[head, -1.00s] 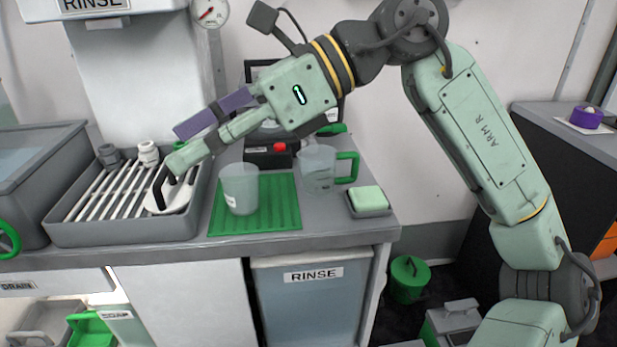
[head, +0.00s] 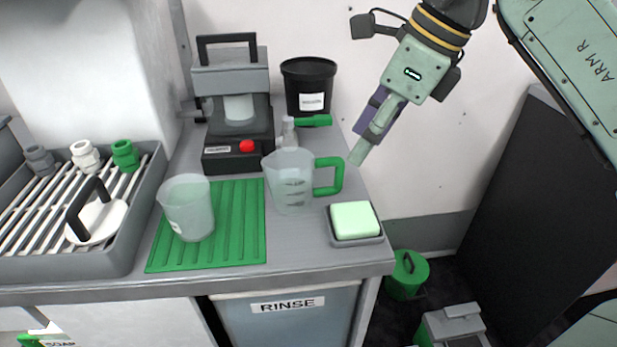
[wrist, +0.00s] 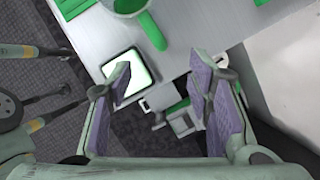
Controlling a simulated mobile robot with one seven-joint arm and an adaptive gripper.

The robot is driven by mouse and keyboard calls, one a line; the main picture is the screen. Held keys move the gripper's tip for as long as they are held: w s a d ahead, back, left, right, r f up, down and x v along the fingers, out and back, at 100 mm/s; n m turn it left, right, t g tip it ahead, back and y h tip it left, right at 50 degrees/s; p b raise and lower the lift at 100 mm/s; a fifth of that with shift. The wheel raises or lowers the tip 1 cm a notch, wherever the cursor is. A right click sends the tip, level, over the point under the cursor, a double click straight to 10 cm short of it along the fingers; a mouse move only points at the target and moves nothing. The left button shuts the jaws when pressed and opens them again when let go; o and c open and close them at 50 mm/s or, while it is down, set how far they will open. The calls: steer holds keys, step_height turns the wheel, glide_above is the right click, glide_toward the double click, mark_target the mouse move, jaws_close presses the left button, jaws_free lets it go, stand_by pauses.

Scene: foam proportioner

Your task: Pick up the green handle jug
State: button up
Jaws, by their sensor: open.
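The green handle jug (head: 290,183) is a clear measuring jug standing upright on the grey counter, beside the right edge of the green ribbed mat. Its green handle (head: 330,176) points right, toward my gripper. My gripper (head: 360,150) is open and empty, above and right of the handle and apart from it. In the wrist view, the jug's handle (wrist: 152,32) and part of its body show at the top, beyond the spread fingers of my gripper (wrist: 160,85).
A pale green sponge in a grey dish (head: 355,220) sits right of the jug. A clear cup (head: 188,208) stands on the green mat (head: 240,225). Behind are a machine with a red button (head: 246,146), a small bottle (head: 289,132) and a black tub (head: 308,85). A drain rack (head: 125,245) is left.

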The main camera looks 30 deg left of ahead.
mark_target(340, 165)
steer(key=x, duration=0.4)
steer(key=a+x, duration=0.1)
steer(key=x, duration=0.1)
steer(key=shift+s+r, duration=0.2)
steer(key=shift+s, duration=0.1)
steer(key=shift+a+f, duration=0.25)
steer(key=shift+f, duration=0.3)
steer(key=shift+c, duration=0.3)
jaws_close()
